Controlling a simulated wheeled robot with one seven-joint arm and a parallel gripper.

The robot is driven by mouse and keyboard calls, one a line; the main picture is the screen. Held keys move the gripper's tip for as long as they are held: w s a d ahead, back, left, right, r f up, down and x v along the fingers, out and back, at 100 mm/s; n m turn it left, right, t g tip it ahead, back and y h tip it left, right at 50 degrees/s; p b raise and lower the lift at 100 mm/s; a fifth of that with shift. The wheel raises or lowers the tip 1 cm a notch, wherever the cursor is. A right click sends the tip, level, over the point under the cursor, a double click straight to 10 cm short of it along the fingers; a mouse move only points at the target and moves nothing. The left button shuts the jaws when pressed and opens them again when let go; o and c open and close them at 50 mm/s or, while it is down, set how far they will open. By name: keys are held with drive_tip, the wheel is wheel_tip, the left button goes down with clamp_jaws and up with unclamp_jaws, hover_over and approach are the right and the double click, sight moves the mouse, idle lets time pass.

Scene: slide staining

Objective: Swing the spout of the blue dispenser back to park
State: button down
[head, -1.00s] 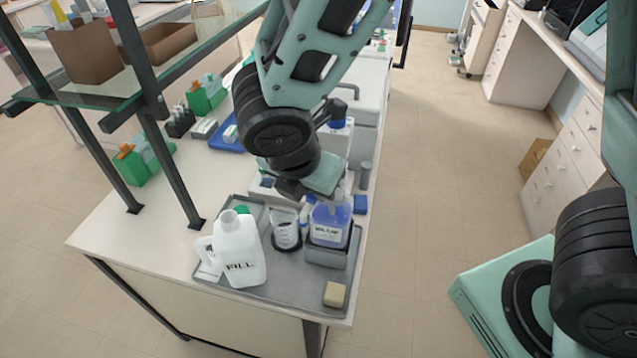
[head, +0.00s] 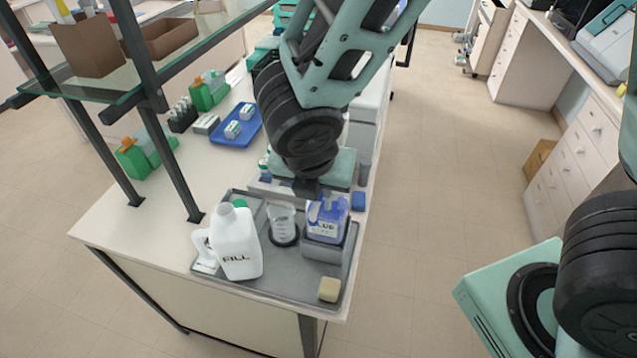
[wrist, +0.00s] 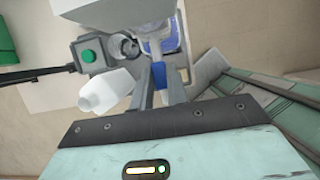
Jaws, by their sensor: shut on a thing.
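The blue dispenser (head: 326,224) is a squat bottle of blue liquid with a white label. It sits in a grey holder (head: 322,253) on the tray at the bench's near end. It also shows at the top of the wrist view (wrist: 172,38). My gripper (head: 310,192) reaches down over it from behind, at its top. In the wrist view my gripper (wrist: 166,82) is shut on a small blue part (wrist: 158,77), which looks like the spout. The fingers hide much of the spout, so its exact direction is unclear. A clear beaker (head: 283,222) stands just left of the dispenser.
A white jug marked FILL (head: 235,245) stands left of the beaker. A pale yellow block (head: 329,290) lies at the front of the grey tray (head: 285,280). A small blue block (head: 358,201) is right of the dispenser. A glass shelf on dark posts (head: 172,165) stands at left.

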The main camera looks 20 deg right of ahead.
drive_tip(key=c, duration=1.4)
unclamp_jaws()
drive_tip(key=shift+o, duration=0.2)
drive_tip(key=v, duration=1.7)
drive_tip(key=shift+s, duration=0.2)
drive_tip(key=shift+a+r, duration=0.1)
drive_tip(key=shift+r, duration=0.05)
drive_tip(key=s+d+f+m+g+y+b, duration=0.1)
drive_tip(key=s+f+m+b, duration=0.3)
drive_tip(key=f+m, duration=0.6)
drive_tip(key=s+d+f+m+g+y+b, duration=0.2)
drive_tip(key=f+m+b, duration=0.4)
drive_tip(key=f+m, duration=0.4)
drive_tip(key=shift+s+d+m+g, duration=0.3)
drive_tip(key=shift+s+d+m, duration=0.4)
drive_tip(key=shift+s+d, duration=0.25)
